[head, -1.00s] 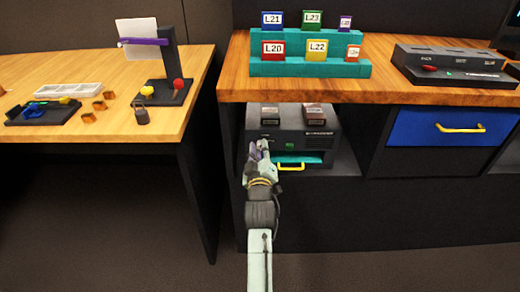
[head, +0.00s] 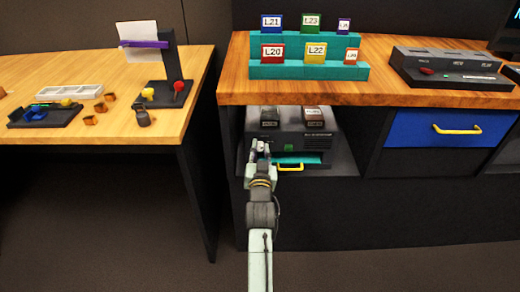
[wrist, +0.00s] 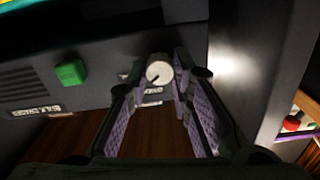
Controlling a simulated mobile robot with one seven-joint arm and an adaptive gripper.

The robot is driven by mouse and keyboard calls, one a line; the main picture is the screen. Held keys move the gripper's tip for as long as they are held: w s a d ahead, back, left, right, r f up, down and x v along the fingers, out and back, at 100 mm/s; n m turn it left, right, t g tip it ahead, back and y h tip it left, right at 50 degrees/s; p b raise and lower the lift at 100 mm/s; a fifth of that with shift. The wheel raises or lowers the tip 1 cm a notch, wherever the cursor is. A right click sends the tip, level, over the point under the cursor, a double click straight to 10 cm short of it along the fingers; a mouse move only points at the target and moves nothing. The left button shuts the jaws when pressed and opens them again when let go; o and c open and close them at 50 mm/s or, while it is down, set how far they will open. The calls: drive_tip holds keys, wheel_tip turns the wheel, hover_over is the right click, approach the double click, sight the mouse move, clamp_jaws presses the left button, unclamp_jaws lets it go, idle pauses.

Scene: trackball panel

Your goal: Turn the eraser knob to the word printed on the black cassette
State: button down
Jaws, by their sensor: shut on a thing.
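The eraser (head: 318,139) is a dark box on the low shelf. Its round pale knob (wrist: 159,72) shows in the wrist view with a dark pointer mark toward the lower left. My gripper (head: 258,148) is at the eraser's left front. In the wrist view its purple-padded fingers (wrist: 166,76) are closed around the knob. Small print beside the knob is partly covered and unreadable. A black cassette (head: 270,116) lies on top of the eraser at the left; its printed word is too small to read. A brownish cassette (head: 314,117) lies to its right.
A green button (wrist: 70,72) is beside the knob on the eraser's front. A teal drawer with a yellow handle (head: 290,168) is below. The cabinet side wall (wrist: 262,60) stands close to my gripper. The wooden counter (head: 300,90) hangs above with labelled cassettes on a teal rack.

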drive_tip(key=m, duration=0.4)
drive_tip(key=shift+m+p, duration=0.3)
drive_tip(key=shift+d+m, duration=0.1)
drive_tip(key=shift+m, duration=1.5)
drive_tip(key=c, duration=1.4)
unclamp_jaws()
drive_tip(key=s, duration=0.7)
drive_tip(key=shift+s, duration=0.25)
